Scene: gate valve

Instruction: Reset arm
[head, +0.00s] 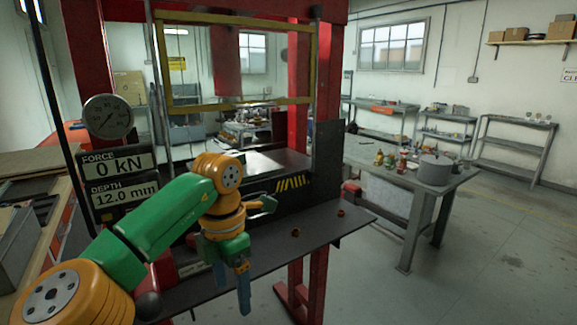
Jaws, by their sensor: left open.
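My left arm, green and orange, reaches in from the lower left. Its left gripper (234,282) points downward with blue fingers, open, and I see nothing between them. It hangs in front of the front edge of the dark shelf (330,231) of a red-framed press (299,100). Two small copper-brown parts lie on the shelf to the right of the gripper, a nearer one (295,232) and a farther one (340,212). Both are apart from the gripper. My right gripper is out of view.
A dial gauge (108,117) and a display (122,177) reading 0 kN and 12.0 mm stand left of the press. A yellow guard frame (236,103) is raised above the press bed. A grey pot (435,169) stands on a side table (400,178). Floor at right is clear.

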